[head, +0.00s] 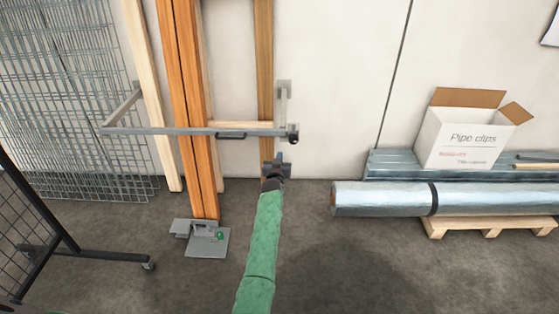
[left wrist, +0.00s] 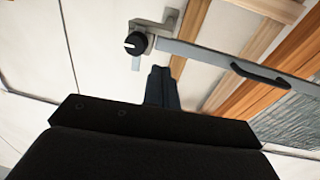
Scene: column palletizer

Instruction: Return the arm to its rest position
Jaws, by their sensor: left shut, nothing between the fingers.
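My left gripper (head: 275,166) is at the end of my green-sleeved arm, just below the right end of a grey metal bar. Its fingers are together with nothing between them. It also shows in the left wrist view (left wrist: 160,85), pointing up toward the wall. The grey bar (head: 170,131) with a dark handle (head: 231,135) crosses in front of upright timbers (head: 191,80). Its right end sits at a wall bracket (head: 284,100) with a black knob (head: 293,134). A gap shows between gripper and knob (left wrist: 135,43). My right gripper is out of view.
A metal foot plate (head: 207,242) lies at the timbers' base. Wire mesh panels (head: 60,100) lean at the left, near a dark wheeled frame (head: 100,257). A silver roll (head: 385,199), a pallet (head: 485,227) and a "Pipe clips" box (head: 465,138) are at the right. Floor between is clear.

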